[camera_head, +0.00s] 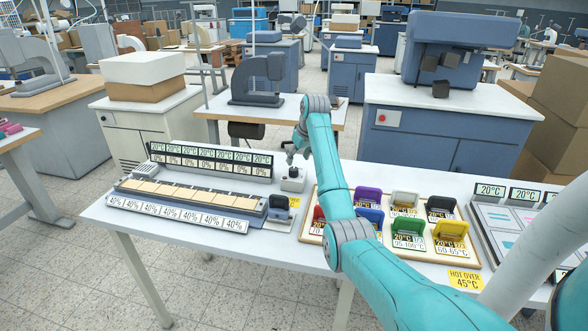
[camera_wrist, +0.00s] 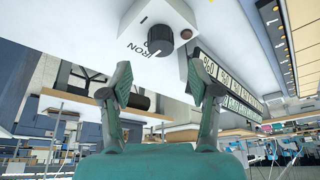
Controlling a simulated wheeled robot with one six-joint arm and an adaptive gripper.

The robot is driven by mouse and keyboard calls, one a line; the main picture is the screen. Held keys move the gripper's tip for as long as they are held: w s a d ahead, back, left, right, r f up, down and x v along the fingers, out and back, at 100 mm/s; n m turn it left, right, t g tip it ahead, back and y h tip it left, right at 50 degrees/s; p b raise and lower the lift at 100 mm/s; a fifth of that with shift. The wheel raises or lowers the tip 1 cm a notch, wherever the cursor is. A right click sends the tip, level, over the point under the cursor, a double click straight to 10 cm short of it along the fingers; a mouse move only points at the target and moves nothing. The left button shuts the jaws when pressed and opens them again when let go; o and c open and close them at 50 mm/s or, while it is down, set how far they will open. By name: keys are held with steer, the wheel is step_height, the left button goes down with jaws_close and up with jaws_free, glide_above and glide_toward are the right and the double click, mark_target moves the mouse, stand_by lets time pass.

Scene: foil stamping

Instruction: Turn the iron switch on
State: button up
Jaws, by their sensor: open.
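The iron switch is a small white box (camera_head: 293,181) on the white table, just right of the long display. In the wrist view, the box (camera_wrist: 177,10) has a dark round knob (camera_wrist: 158,39) and the printed word IRON. A small brown round part (camera_wrist: 186,33) sits beside the knob. The knob's exact setting is hard to read. My gripper (camera_head: 296,151) is just above and behind the box in the head view. In the wrist view, my gripper (camera_wrist: 161,82) has its two fingers spread, with nothing between them. The knob lies beyond the fingertips, apart from them.
A long tray (camera_head: 180,197) with percent labels and a temperature display (camera_head: 211,161) stand left of the box. A dark holder (camera_head: 279,207) stands in front of it. A board with several coloured bins (camera_head: 408,233) lies to the right, partly behind my arm.

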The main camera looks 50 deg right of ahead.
mark_target(294, 169)
steer(key=x, duration=0.7)
steer(key=shift+r, duration=0.1)
steer(key=shift+c, duration=0.3)
steer(key=c, duration=1.1)
